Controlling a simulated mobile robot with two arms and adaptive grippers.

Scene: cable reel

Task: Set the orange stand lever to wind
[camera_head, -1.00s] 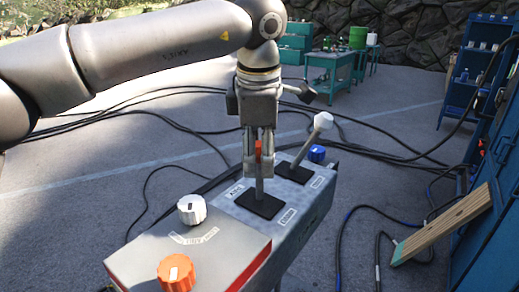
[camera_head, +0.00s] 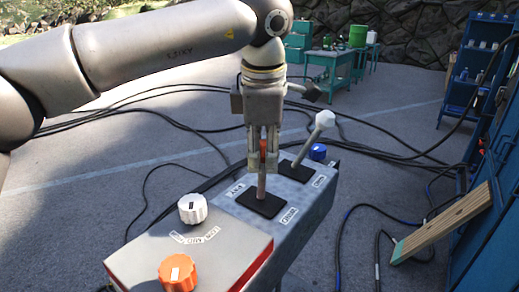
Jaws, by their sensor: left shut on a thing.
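The orange stand lever rises from a black plate on the grey control stand (camera_head: 315,208). Its orange grip (camera_head: 263,146) shows between the fingers of my left gripper (camera_head: 263,163), which is shut on it. The lever's metal shaft (camera_head: 261,186) comes out below the fingers and is near upright. Small white labels lie on both sides of the plate, one left (camera_head: 236,190) and one right (camera_head: 288,215); their print is too small to read surely. My right gripper is not in view.
Close behind stands a second lever with a white knob (camera_head: 325,118), tilted right, and a blue knob (camera_head: 318,152). In front, a box carries a white dial (camera_head: 192,208) and an orange dial (camera_head: 177,272). A wooden plank (camera_head: 445,224) leans at the right. Cables cross the floor.

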